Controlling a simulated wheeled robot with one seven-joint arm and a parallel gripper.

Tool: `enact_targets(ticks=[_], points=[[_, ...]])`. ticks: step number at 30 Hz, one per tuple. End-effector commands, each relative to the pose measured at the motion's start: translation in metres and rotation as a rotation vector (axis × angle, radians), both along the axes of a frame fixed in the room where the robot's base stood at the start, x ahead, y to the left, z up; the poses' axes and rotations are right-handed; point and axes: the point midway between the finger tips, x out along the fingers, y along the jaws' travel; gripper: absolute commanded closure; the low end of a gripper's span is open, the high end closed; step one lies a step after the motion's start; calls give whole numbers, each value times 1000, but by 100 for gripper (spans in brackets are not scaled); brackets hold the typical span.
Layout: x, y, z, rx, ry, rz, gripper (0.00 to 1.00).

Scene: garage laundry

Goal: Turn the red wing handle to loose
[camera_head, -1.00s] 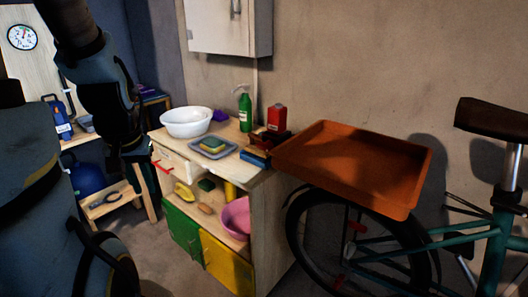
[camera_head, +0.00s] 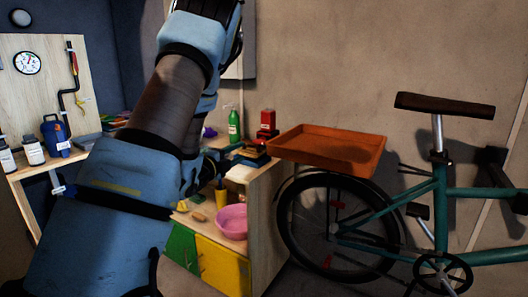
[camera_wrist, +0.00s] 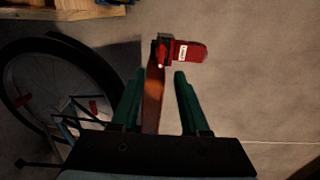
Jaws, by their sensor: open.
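My gripper (camera_wrist: 161,76) is open, with two green fingers apart and nothing held. The orange tray (camera_head: 330,148) appears in the wrist view as a brown-orange strip (camera_wrist: 153,92) between the fingers, seemingly beyond them.
A teal bicycle (camera_head: 435,195) stands by the wall at right. A pink bowl (camera_head: 232,222) is on the shelf. Bare floor shows near the wheel.

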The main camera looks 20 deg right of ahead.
Motion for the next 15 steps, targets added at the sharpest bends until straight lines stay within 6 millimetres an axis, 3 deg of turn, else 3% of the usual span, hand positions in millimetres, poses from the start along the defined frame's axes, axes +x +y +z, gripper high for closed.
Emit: enact_targets(ticks=[5, 15], points=[[7, -12, 3, 1, -20, -14, 55], [49, -56, 4, -1, -17, -13, 55]])
